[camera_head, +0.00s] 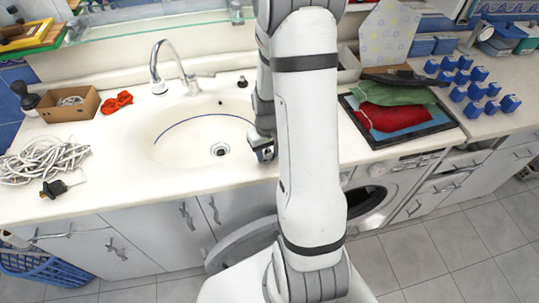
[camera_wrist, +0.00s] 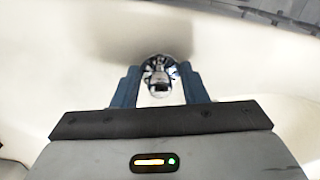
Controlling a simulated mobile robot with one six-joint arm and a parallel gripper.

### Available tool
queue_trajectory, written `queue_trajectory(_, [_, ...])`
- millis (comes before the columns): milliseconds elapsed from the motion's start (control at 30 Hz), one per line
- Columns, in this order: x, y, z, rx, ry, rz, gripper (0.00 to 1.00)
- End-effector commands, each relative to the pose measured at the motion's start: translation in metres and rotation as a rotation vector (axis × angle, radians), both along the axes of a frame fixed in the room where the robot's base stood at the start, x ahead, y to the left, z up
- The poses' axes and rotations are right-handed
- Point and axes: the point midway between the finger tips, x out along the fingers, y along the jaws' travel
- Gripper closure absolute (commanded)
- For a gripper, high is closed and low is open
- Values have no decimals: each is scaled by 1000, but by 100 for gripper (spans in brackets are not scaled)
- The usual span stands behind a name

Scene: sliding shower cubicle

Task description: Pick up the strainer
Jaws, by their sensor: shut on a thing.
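My gripper (camera_head: 264,153) is over the right side of the white sink basin (camera_head: 180,125), near its front rim. In the wrist view my gripper (camera_wrist: 159,88) has its two dark blue fingers on either side of a small shiny metal piece, which I take to be the strainer (camera_wrist: 160,75). The jaws are shut on it. Its lower part is hidden by the gripper body. In the head view it is too small and too covered by the gripper to make out well. The basin's round metal drain (camera_head: 220,149) lies to the left of my gripper.
A curved faucet (camera_head: 160,68) stands behind the basin. To the left are a cardboard box (camera_head: 68,103), a red cloth (camera_head: 117,102) and a white cable coil (camera_head: 43,160). A dark tray (camera_head: 425,131) with folded cloths and several blue blocks (camera_head: 474,90) are right. A washing machine door (camera_head: 242,245) hangs open below.

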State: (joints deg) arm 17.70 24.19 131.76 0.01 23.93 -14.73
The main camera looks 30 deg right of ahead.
Motion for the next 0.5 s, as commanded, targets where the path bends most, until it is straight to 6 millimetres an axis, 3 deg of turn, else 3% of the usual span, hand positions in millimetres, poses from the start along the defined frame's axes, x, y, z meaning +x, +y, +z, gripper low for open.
queue_trajectory(200, [0, 0, 0, 0, 0, -1, 83])
queue_trajectory(500, [0, -1, 4, 0, -2, -1, 84])
